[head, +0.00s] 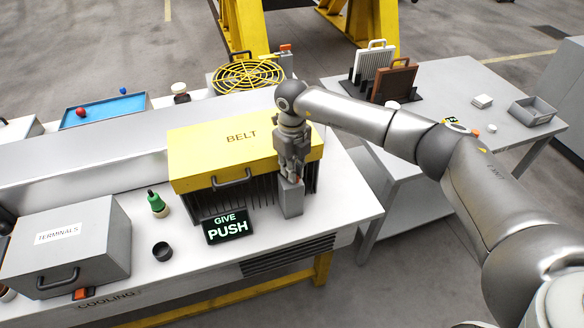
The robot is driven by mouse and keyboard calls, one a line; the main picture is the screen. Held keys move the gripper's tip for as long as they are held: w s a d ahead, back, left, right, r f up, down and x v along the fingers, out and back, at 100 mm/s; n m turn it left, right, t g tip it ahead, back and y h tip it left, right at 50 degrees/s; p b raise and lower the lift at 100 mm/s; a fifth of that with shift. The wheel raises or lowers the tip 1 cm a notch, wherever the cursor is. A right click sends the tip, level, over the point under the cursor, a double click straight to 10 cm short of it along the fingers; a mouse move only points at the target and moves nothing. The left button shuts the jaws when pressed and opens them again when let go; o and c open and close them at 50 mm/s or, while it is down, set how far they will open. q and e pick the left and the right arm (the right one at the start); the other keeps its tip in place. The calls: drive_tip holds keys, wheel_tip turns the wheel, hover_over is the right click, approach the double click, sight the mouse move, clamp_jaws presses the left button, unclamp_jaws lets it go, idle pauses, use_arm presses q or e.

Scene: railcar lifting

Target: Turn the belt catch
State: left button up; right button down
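The yellow BELT cover (205,148) sits closed over a dark ribbed block, with a dark handle on its front. A grey post (291,201) stands at the cover's front right corner. A small orange-red piece, seemingly the belt catch (295,179), shows at the top of the post. My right gripper (291,174) points down at the top of the post, with its fingertips at the orange piece and partly hiding it. I cannot tell whether the fingers are closed on it. My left gripper is not in view.
A black sign reading GIVE PUSH (227,228) stands left of the post. A green bottle (157,204), a dark cup (162,251) and a grey TERMINALS box (68,245) are further left. A yellow fan guard (247,76) lies behind. A side table (450,90) holds racks.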

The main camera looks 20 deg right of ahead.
drive_tip(key=shift+f+n+b, duration=0.15)
drive_tip(key=shift+n+b, duration=0.35)
drive_tip(key=shift+b, duration=0.3)
drive_tip(key=n+b, duration=0.6)
drive_tip(key=b, duration=0.1)
drive_tip(key=shift+n+b, duration=0.3)
drive_tip(key=n+b, duration=0.2)
drive_tip(key=shift+n, duration=0.3)
drive_tip(key=shift+r+n+b, duration=0.2)
drive_tip(key=shift+n+b, duration=0.65)
drive_tip(key=shift+n, duration=0.65)
drive_tip(key=c, duration=1.5)
unclamp_jaws()
